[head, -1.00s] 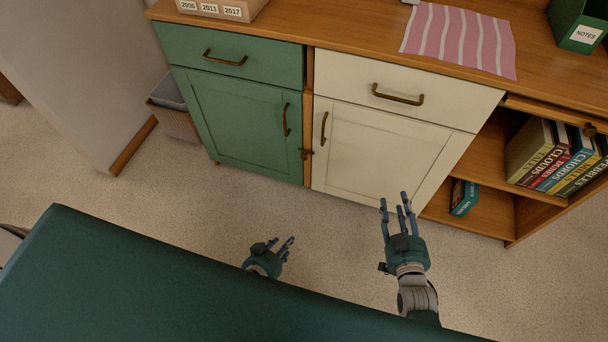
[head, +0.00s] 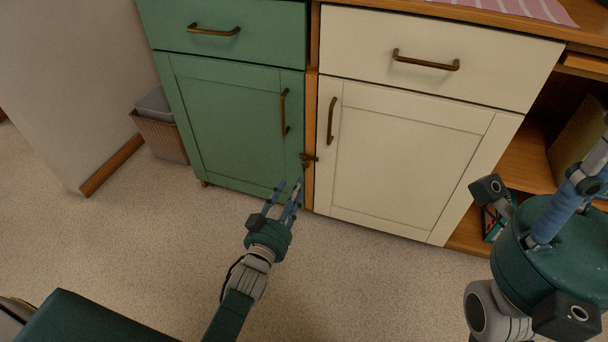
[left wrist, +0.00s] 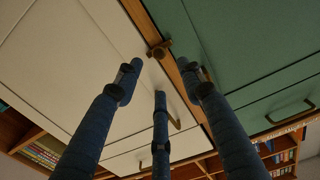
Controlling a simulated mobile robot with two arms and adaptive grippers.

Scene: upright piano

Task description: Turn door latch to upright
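The brown door latch (head: 308,160) is on the wooden strip between the green door (head: 225,130) and the white door (head: 400,160). It lies roughly crosswise in the head view. My left gripper (head: 287,192) is just below and left of the latch, pointing up at it. In the left wrist view the latch (left wrist: 159,49) shows beyond the spread fingers (left wrist: 160,85), which are open and empty. Whether a fingertip touches it I cannot tell. My right gripper (head: 565,210) is large at the right edge, its fingertips cut off.
Brown handles stand out on the green door (head: 284,112) and white door (head: 331,121), on either side of the latch. An open shelf (head: 525,160) is at the right, partly behind my right gripper. A bin (head: 160,130) stands left of the cabinet. The floor in front is clear.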

